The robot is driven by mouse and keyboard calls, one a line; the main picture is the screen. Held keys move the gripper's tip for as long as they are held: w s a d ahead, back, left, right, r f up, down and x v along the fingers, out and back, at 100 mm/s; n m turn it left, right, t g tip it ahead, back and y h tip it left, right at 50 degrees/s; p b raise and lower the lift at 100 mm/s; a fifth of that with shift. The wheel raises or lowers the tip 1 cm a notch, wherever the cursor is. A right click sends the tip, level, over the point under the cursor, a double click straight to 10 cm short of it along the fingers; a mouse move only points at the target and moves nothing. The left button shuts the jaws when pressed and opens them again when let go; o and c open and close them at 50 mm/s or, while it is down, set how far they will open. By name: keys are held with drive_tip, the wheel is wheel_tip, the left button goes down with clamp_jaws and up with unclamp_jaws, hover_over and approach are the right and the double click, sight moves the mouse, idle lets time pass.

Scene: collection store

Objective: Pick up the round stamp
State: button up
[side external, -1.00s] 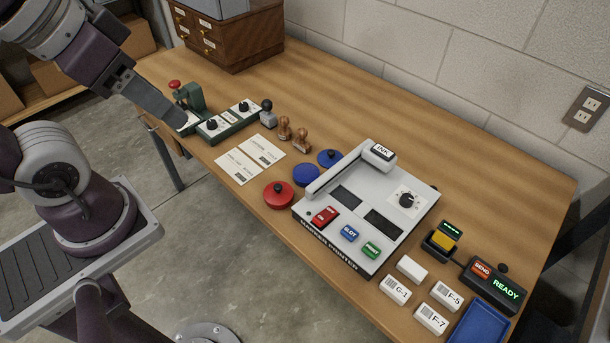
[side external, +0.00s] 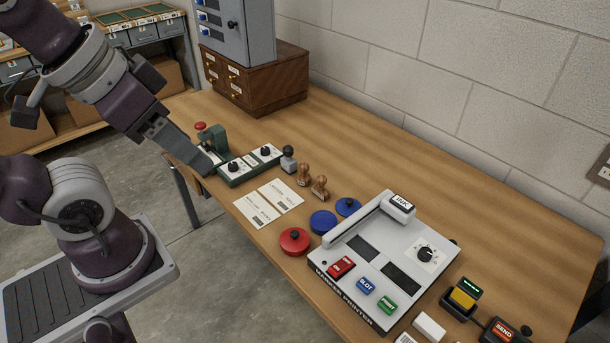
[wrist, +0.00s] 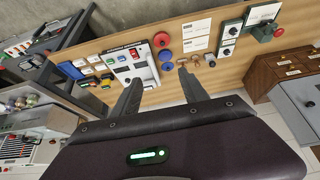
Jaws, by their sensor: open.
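Two wooden-handled stamps, one on the left (side external: 304,174) and one on the right (side external: 320,187), stand upright side by side on the table. A stamp with a black knob and grey body (side external: 288,160) stands just left of them. I cannot tell from here which has a round face. In the wrist view the wooden stamps (wrist: 195,57) are small, beyond my fingers. My gripper (wrist: 158,95) is open, its two fingers apart with nothing between them. In the side view its end (side external: 205,166) is left of the stamps, in front of the green device, apart from them.
A green device with dials (side external: 250,163) is left of the stamps. White cards (side external: 268,203) lie in front. Blue pads (side external: 323,222) and a red pad (side external: 295,240) lie right, before a grey printer (side external: 385,262). A wooden drawer cabinet (side external: 255,85) stands behind. Table is clear behind the stamps.

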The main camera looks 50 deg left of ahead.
drive_tip(key=shift+o, duration=1.1)
